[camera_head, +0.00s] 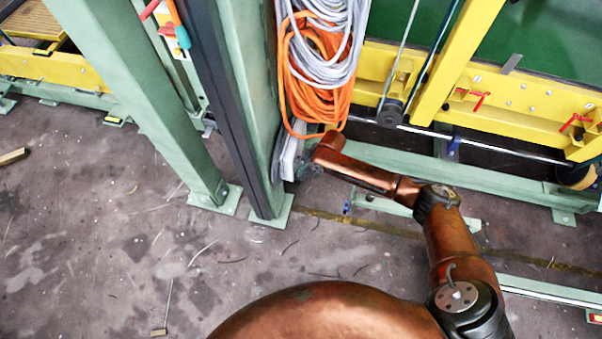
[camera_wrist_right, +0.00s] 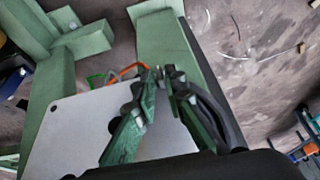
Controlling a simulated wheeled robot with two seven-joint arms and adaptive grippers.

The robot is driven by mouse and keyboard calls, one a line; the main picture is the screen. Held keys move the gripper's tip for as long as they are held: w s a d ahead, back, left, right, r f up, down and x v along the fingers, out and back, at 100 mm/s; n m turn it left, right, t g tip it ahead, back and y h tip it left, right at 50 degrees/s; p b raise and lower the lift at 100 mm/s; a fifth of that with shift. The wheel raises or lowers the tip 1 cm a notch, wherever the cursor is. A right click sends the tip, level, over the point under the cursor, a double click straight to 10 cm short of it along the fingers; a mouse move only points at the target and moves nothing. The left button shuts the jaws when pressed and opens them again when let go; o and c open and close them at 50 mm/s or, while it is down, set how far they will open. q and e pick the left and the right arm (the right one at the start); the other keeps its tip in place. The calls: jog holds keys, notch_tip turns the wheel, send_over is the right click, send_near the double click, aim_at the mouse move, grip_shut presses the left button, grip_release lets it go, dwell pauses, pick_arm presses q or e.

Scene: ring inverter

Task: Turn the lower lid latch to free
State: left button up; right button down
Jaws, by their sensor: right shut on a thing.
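A light grey lid panel (camera_wrist_right: 85,135) fills the lower left of the right wrist view. In the head view a narrow grey-white strip of the box (camera_head: 289,158) shows beside the green post, below the cables. My right gripper (camera_wrist_right: 163,76) has its fingertips close together at the panel's edge, shut on the small lower lid latch. The latch is mostly hidden between the fingertips, so its angle cannot be told. In the head view my right gripper (camera_head: 307,169) is small and partly hidden by my copper arm. My left gripper is not in view.
Orange cable (camera_head: 318,85) and grey cable (camera_head: 335,20) hang just above my right gripper. A green post (camera_head: 245,90) with a dark strip stands left of it. Yellow machine frames (camera_head: 520,95) stand at the right. The floor (camera_head: 110,230) at lower left is mostly open.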

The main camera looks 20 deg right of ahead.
jog(key=c, duration=2.1)
grip_release()
jog(key=shift+r, duration=0.1)
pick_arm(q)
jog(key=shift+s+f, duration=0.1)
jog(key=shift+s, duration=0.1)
pick_arm(e)
jog(key=v, duration=1.1)
jog(key=shift+r, duration=0.35)
jog(key=shift+s+d, duration=0.1)
